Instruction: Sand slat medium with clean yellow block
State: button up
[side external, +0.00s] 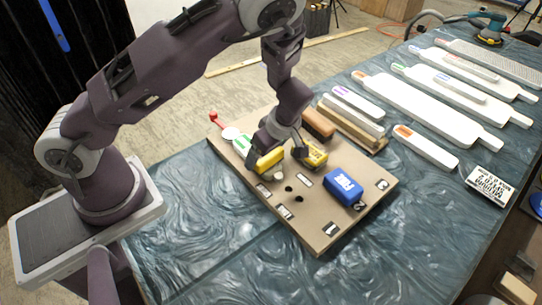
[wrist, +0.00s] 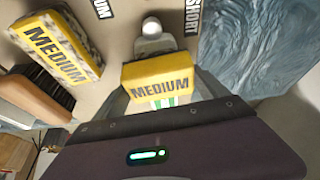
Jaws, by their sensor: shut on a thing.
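The clean yellow block (wrist: 157,75), marked MEDIUM, is between my fingers in the wrist view. My gripper (wrist: 160,88) is shut on it, low over the tan board (side external: 318,240); whether the block touches the board is unclear. The held block also shows in the side view (side external: 268,161). A second yellow block (wrist: 57,48), also marked MEDIUM, has speckled, dirty sides; it lies on the board to the right of my gripper in the side view (side external: 315,154). Several white slats, among them a long one with an orange mark (side external: 425,108), lie on the table; their lengths are unlabelled to my eye.
A blue block (side external: 344,187) sits on the board, with a brown brush (side external: 319,122) behind. Short white slats (side external: 350,115) lie beside the board. A lettered card (side external: 487,186) lies at right, a sander (side external: 490,32) far back. The near table (side external: 210,215) is clear.

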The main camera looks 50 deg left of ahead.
aim_at(272, 164)
jog(key=shift+a, duration=3.6)
jog(key=shift+d, duration=5.4)
jog(key=shift+d+r, duration=0.1)
jog(key=shift+d, duration=0.1)
notch_tip(272, 164, up, 8)
jog(key=shift+a, duration=0.1)
